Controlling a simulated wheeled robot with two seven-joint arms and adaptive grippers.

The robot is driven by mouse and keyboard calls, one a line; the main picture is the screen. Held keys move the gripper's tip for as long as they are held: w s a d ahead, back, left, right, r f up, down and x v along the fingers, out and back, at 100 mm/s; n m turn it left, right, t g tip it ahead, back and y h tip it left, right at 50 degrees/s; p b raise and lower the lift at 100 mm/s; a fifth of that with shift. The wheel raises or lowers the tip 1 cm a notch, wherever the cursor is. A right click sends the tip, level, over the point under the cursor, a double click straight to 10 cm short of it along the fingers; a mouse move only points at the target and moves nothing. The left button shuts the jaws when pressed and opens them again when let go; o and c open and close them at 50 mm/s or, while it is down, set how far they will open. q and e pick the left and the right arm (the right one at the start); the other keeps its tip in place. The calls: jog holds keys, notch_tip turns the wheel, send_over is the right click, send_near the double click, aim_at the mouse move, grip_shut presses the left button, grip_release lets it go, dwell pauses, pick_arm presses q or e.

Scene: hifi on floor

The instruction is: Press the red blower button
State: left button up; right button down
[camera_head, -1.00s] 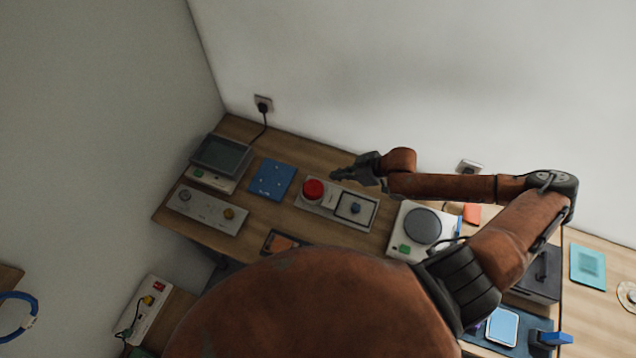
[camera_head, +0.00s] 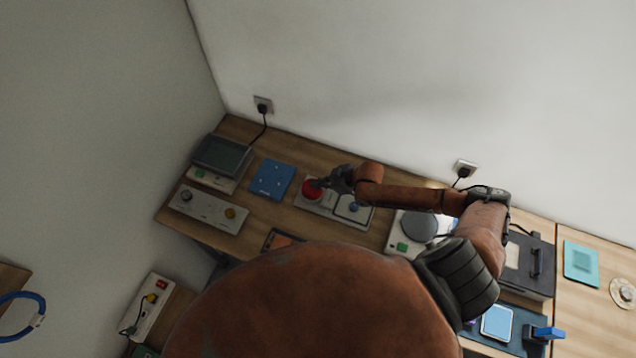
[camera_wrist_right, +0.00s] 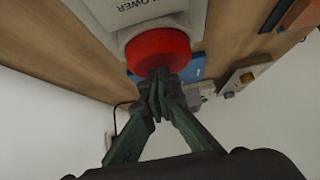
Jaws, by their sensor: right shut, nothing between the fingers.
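The red blower button (camera_head: 311,188) is a large round cap on a pale panel (camera_head: 328,212) on the wooden bench. In the right wrist view the red button (camera_wrist_right: 160,50) stands out from its pale housing, with part of the word "BLOWER" readable beside it. My right gripper (camera_head: 322,183) is shut and empty, its tips at the button's edge in the head view. In the right wrist view the closed fingertips (camera_wrist_right: 158,76) overlap the button's lower edge; I cannot tell whether they touch it. My left gripper is not in view.
A blue plate (camera_head: 272,180) lies left of the panel, near a box with a dark screen (camera_head: 222,157). A grey panel with knobs (camera_head: 208,209) is at the bench's left front. A hotplate (camera_head: 418,227) stands to the right. The wall is close behind.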

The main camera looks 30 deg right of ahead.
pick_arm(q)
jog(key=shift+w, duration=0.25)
pick_arm(e)
notch_tip(320, 180, down, 2)
jog(key=shift+f+b, duration=0.1)
jog(key=shift+b, duration=0.55)
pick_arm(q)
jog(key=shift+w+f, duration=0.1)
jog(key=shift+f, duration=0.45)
pick_arm(e)
jog(key=shift+s, duration=0.15)
jog(key=shift+r+p, duration=0.55)
jog(key=shift+p, duration=0.05)
notch_tip(320, 180, up, 4)
jog(key=p, duration=0.3)
pick_arm(q)
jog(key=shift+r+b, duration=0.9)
jog(key=shift+b, duration=0.25)
pick_arm(e)
jog(key=v, duration=0.9)
jog(key=shift+s+d, duration=0.2)
